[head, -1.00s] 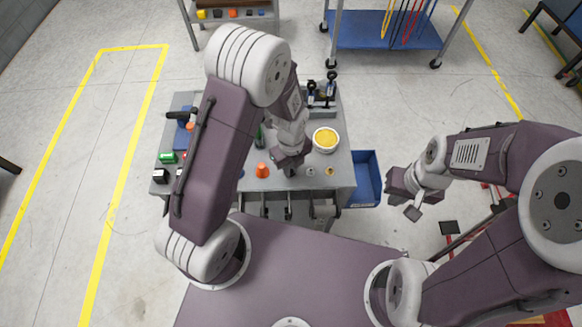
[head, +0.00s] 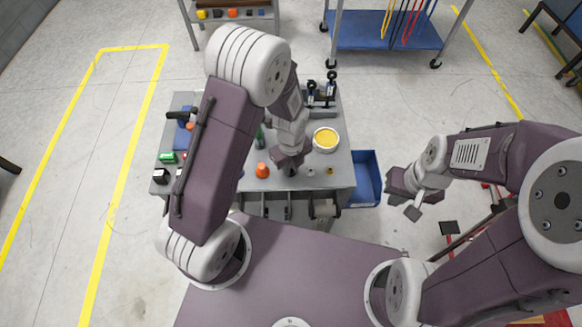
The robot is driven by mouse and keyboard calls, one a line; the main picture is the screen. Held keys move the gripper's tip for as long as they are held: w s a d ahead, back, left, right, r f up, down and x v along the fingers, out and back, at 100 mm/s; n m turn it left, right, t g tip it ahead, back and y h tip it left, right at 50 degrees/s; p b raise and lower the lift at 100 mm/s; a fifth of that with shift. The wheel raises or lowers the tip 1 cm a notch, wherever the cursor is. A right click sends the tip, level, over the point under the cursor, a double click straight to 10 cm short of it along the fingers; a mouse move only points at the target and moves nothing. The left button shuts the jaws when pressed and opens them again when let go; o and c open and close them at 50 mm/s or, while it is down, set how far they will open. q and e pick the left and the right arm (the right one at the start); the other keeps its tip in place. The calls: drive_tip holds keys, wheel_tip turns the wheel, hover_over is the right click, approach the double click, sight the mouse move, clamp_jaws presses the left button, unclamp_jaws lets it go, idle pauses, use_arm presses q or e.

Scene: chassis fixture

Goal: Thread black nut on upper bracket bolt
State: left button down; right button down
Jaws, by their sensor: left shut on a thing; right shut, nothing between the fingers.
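My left gripper (head: 290,168) points down over the front middle of the grey workbench. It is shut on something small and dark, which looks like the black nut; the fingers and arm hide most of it. A grey fixture (head: 322,108) with two black-topped upright parts stands at the bench's back right, away from the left gripper. I cannot make out the upper bracket bolt at this size. My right gripper (head: 412,212) is shut and empty, out to the right of the bench over the floor.
A yellow-filled bowl (head: 326,139) stands right of the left gripper. An orange cone-like piece (head: 262,170) and small brass-coloured pieces (head: 330,171) lie near the bench front. A blue bin (head: 366,180) adjoins the bench's right side. My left arm covers the bench's middle left.

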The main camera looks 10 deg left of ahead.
idle(0.3)
use_arm(q)
wheel_tip(320, 180, up, 3)
drive_tip(key=p, duration=0.2)
drive_tip(key=shift+f+p, duration=0.15)
drive_tip(key=shift+p, duration=0.15)
drive_tip(key=shift+f, duration=0.1)
